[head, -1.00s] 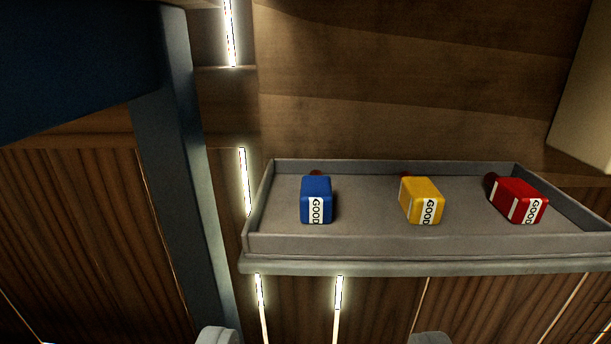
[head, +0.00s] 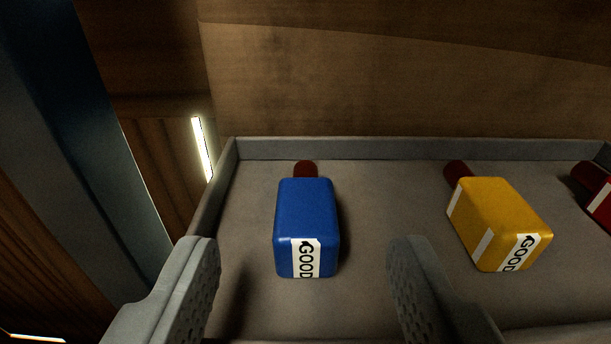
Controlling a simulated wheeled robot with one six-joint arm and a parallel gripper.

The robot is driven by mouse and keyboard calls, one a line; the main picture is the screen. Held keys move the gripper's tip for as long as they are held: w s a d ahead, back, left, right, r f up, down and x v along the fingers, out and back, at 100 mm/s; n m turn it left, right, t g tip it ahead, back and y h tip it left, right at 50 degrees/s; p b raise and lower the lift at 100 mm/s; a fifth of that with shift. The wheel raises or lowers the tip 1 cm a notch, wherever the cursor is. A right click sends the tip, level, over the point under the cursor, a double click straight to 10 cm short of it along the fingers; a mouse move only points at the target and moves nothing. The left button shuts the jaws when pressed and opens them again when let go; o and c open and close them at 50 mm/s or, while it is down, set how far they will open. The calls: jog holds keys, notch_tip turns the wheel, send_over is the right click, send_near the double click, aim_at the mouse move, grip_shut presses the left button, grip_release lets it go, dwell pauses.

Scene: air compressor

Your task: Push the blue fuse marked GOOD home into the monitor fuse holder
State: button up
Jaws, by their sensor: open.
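The blue fuse (head: 306,220) lies in the grey tray, with a white GOOD label on its near end and a dark red tip at its far end. My gripper (head: 305,260) is open, with one finger on each side of the blue fuse's near end in the picture. Gaps show between both fingers and the fuse, and nothing is held. I cannot tell how far above the tray floor the fingertips are. The monitor fuse holder is not in view.
The tray (head: 380,149) has raised walls at its left and back. A yellow GOOD fuse (head: 497,222) lies right of my right finger. A red fuse (head: 603,200) is cut off at the right edge. A blue-grey post (head: 95,140) stands at left.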

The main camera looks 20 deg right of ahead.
aim_at(306, 226)
jog(key=shift+f+x, duration=0.15)
jog(key=shift+x, duration=1.35)
jog(key=shift+f+x, duration=0.15)
jog(key=shift+x, duration=1.35)
jog(key=c, duration=1.1)
